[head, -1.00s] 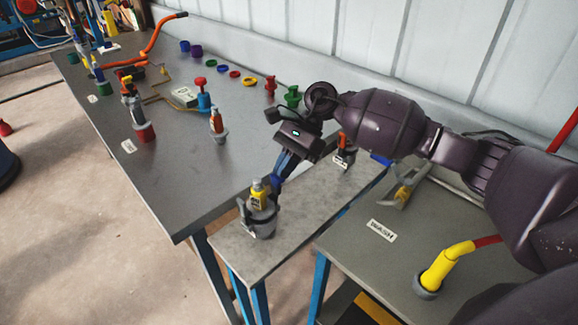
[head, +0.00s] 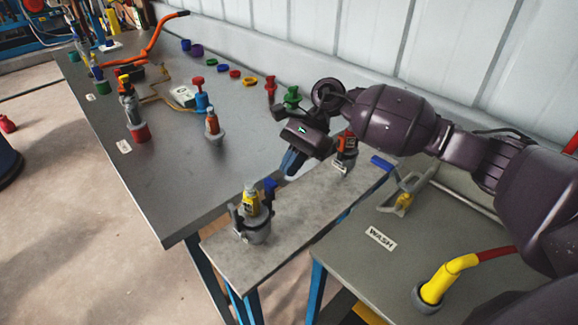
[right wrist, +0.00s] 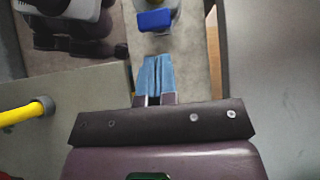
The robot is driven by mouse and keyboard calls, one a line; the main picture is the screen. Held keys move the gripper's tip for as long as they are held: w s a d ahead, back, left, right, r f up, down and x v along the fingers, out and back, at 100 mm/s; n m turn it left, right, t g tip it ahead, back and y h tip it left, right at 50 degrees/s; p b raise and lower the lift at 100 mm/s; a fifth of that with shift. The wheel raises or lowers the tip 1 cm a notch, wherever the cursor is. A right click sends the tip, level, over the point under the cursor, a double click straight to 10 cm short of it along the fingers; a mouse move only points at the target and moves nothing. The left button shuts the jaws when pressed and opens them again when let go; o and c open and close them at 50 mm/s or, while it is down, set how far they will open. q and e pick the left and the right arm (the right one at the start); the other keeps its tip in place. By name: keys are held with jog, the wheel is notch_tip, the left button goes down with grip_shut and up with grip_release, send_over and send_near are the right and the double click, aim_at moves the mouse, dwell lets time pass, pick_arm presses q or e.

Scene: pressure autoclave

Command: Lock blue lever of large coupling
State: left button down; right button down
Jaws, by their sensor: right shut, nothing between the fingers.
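The large coupling (head: 256,231) stands upright on the narrow grey bench, a grey body with a yellow labelled part (head: 251,202) on top. Its blue lever (head: 270,187) sticks up at its right side. In the right wrist view the blue lever (right wrist: 155,20) shows at the top edge, just beyond my fingertips, with part of the grey coupling behind it. My right gripper (head: 288,168) has blue fingers, shut and empty, above and to the right of the coupling, apart from the lever. The fingers (right wrist: 155,75) also show together in the right wrist view. My left gripper is out of view.
The wash table (head: 345,255) at right bears a yellow hose end (head: 447,277). The large dark table (head: 190,185) at left holds several fittings; its near part is clear.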

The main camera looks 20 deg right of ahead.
jog(key=v, duration=1)
jog(key=shift+d+f+b, duration=0.25)
jog(key=shift+d+b, duration=0.1)
jog(key=shift+d, duration=0.05)
jog(key=shift+w, duration=0.1)
